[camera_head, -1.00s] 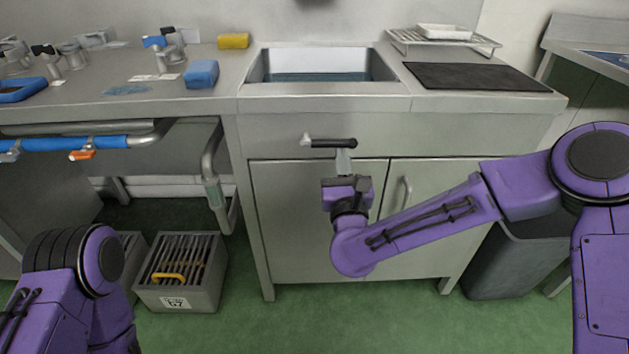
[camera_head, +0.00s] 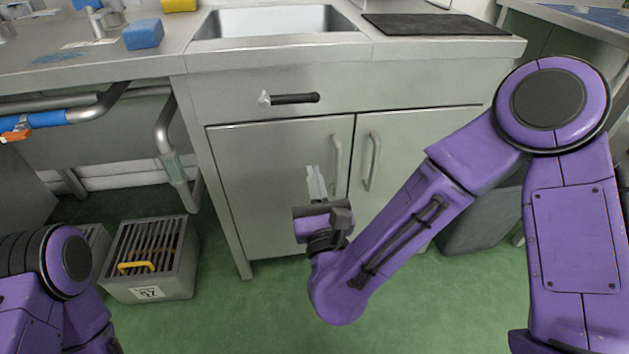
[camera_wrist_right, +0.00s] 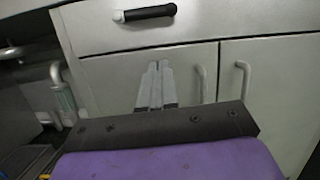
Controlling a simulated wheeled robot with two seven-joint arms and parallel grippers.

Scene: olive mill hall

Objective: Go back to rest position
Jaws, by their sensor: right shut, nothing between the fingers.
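My right gripper (camera_head: 315,182) is in front of the left cabinet door under the sink, below the black drawer handle (camera_head: 294,98). Its fingers are together with nothing between them. In the right wrist view the closed fingers (camera_wrist_right: 156,85) point at the cabinet front, with the drawer handle above them and apart from them. In the head view only a purple part of my left arm shows at the lower left. My left gripper is out of view.
The sink cabinet (camera_head: 275,200) stands close ahead with two door handles right of my right gripper. A grey slatted crate (camera_head: 150,285) is on the green floor at left. A blue sponge (camera_head: 143,34) lies on the counter. A dark bin (camera_head: 480,220) stands at right, partly behind my arm.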

